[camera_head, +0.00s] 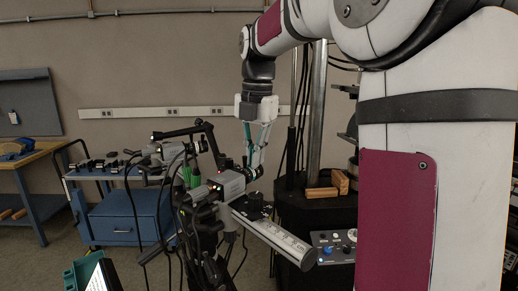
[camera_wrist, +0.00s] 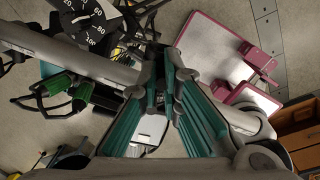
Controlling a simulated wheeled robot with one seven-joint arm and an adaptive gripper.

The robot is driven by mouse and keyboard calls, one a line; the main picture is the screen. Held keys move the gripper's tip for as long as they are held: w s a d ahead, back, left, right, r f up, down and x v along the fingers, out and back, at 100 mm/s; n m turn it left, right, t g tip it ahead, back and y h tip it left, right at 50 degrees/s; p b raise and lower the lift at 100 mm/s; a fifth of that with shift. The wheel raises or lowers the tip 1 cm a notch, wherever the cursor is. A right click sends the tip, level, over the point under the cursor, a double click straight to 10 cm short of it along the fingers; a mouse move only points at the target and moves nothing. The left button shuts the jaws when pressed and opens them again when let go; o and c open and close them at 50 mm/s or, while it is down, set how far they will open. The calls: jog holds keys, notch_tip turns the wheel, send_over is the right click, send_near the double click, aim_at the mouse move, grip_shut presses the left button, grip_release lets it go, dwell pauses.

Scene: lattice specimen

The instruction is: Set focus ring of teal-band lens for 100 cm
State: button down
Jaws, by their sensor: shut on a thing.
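A grey camera body (camera_head: 229,184) stands left of centre in the head view, with a dark lens (camera_head: 252,172) on its right end. My gripper (camera_head: 255,166) comes down from above and its fingers are closed around this lens. In the wrist view my gripper (camera_wrist: 160,72) shows its teal and grey finger pads converging, hiding most of the lens. I cannot make out a teal band or the ring's marks. A black dial (camera_wrist: 88,30) with white numerals, 100 among them, lies at the top left of the wrist view; its exact reading is unclear.
A grey rail (camera_head: 275,238) slopes below the camera, near a control box (camera_head: 334,246) with knobs. Cables hang to the left. A second camera (camera_head: 165,150) stands by a blue cabinet (camera_head: 128,218). A maroon-edged panel (camera_wrist: 215,50) shows in the wrist view.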

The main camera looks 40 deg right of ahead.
jog(key=shift+s+f+p, duration=0.2)
jog(key=shift+s+p, duration=0.2)
jog(key=shift+p, duration=0.15)
jog(key=shift+s+d+t+p, duration=0.1)
jog(key=shift+s+t+p, duration=0.05)
jog(key=shift+t+p, duration=0.55)
jog(key=shift+f+y, duration=0.15)
jog(key=shift+y, duration=0.15)
